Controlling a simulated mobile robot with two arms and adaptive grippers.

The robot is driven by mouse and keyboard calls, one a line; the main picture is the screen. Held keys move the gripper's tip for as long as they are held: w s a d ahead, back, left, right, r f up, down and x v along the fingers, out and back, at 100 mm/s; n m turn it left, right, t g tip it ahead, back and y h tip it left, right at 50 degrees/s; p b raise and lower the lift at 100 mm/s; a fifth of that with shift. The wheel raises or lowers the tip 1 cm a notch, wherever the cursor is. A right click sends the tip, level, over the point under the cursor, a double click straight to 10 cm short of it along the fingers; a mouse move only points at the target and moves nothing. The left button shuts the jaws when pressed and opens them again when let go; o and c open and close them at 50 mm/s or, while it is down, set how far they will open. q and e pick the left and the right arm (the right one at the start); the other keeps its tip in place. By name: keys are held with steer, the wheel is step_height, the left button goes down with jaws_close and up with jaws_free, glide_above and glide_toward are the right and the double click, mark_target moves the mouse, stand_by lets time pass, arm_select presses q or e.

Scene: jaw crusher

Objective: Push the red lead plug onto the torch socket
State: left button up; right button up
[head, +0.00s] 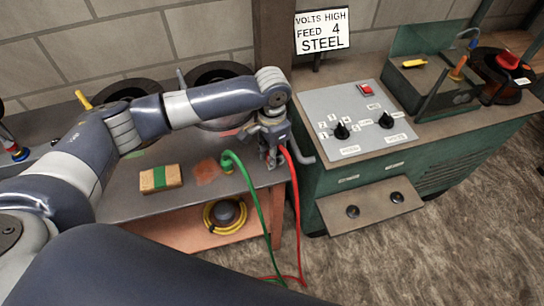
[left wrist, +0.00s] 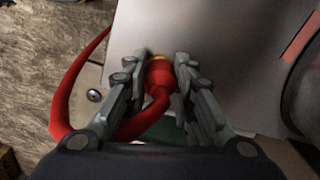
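My left gripper (head: 271,160) is at the right end of the bench, pointing down beside the control cabinet. In the left wrist view its two fingers (left wrist: 163,62) are closed on either side of the red lead plug (left wrist: 160,80). The plug has a yellowish tip, and its thick red cable curves away to the left. In the head view the gripper hides the plug, and the red cable (head: 296,205) hangs from it to the floor. I cannot make out the torch socket in either view. My right gripper is not in view.
A green lead (head: 232,160) rises from the bench just left of my gripper and hangs over the edge. A wooden block with a green band (head: 160,179) lies further left. The green cabinet (head: 335,203) with its knob panel (head: 354,110) stands to the right.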

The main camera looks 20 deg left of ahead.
arm_select(q)
steer(key=shift+r, duration=0.1)
steer(key=shift+r, duration=0.5)
step_height(320, 180, up, 2)
steer(key=shift+r+b, duration=0.1)
steer(key=shift+b, duration=0.2)
steer(key=s+d+r+b, duration=0.1)
steer(key=s+d, duration=1)
steer(key=shift+s+r, duration=0.3)
steer(key=shift+s, duration=0.1)
steer(key=s+a+r+n, duration=0.1)
steer(key=a+r+n, duration=0.3)
steer(key=a, duration=0.3)
steer(key=s+a+r+n, duration=0.1)
steer(key=a+r+n, duration=0.2)
steer(key=a, duration=0.5)
steer(key=shift+r+n, duration=0.35)
steer(key=shift+n, duration=0.05)
